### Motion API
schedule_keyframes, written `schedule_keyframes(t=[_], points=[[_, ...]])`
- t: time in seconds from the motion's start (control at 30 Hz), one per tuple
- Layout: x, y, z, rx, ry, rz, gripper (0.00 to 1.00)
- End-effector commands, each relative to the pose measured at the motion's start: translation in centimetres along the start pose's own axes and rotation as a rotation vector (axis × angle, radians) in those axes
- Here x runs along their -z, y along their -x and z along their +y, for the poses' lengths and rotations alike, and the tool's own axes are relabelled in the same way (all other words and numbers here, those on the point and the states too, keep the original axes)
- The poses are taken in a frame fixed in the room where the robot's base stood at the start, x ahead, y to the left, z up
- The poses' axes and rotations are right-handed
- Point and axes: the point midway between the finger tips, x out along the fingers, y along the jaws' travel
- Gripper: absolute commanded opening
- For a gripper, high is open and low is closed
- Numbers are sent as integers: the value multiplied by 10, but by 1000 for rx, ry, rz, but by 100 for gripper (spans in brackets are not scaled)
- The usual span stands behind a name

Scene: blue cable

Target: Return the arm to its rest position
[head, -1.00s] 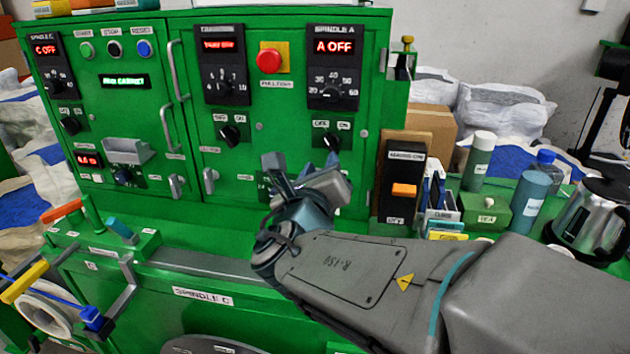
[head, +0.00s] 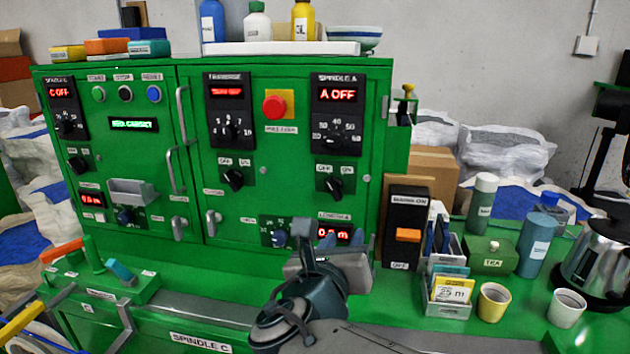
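My gripper (head: 338,238) is in the lower middle of the head view, in front of the lower right part of the green control cabinet (head: 150,205). Its fingers point up and toward the panel, near the lit length display (head: 334,233). I cannot tell how far apart the fingertips are. I see nothing held in it. My wrist and forearm run down out of the bottom edge of the view. No blue cable can be made out clearly in this view.
To the right on the green bench stand a black switch box (head: 407,220), a card holder (head: 447,310), a yellow cup (head: 494,302), a white cup (head: 566,308) and a kettle (head: 598,262). Levers (head: 85,250) stand at the left. Bottles (head: 257,22) stand on the cabinet top.

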Motion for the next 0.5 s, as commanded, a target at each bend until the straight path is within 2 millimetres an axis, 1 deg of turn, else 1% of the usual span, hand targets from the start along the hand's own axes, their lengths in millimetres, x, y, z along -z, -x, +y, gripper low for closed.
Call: schedule_keyframes(t=[0.03, 0.1, 0.17, 0.2, 0.33, 0.4, 0.47, 0.5], points=[[15, -6, -16, 47, -112, 68, 33], [39, -11, -37, 126, -307, 172, 33], [60, -12, -53, 201, -480, 254, 33], [74, -12, -62, 255, -597, 305, 33], [117, -4, -86, 451, -977, 446, 33], [138, 3, -94, 571, -1183, 508, 33], [154, 10, -99, 679, -1361, 553, 33], [164, 16, -100, 755, -1479, 578, 33]])
